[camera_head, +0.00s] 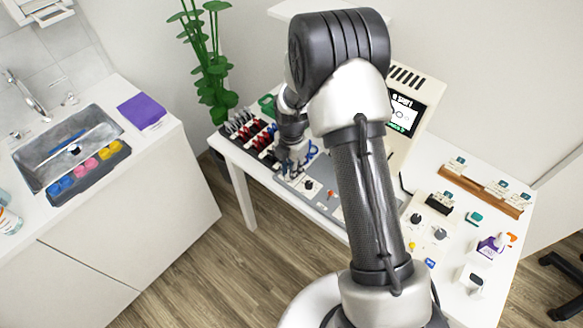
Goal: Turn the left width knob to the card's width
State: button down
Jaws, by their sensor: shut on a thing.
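My gripper (294,166) points down at the left part of the white table (248,170), beside a light panel. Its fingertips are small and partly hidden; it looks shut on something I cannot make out. Blue parts (310,149) show just right of it. A dark round knob (309,184) sits on the panel right of the gripper, apart from it. More dark knobs stand on a pale panel at right, one upper (416,218) and one lower (440,233). I cannot tell which knob is the left width knob. Small cards (497,187) stand in a wooden rack (452,178); their writing is unreadable.
A device with a lit screen (403,112) stands behind my arm, which hides the table's middle. Racks of red and dark tools (262,138) lie left of the gripper. A purple-and-white item (487,248) stands at right. A sink counter (150,190) is at left; floor lies between.

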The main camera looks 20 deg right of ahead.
jog(key=shift+m+p, duration=0.3)
jog(key=shift+m, duration=1.9)
jog(key=c, duration=1.7)
grip_release()
jog(key=shift+r, duration=0.1)
notch_tip(320, 180, up, 12)
jog(key=shift+f, duration=0.1)
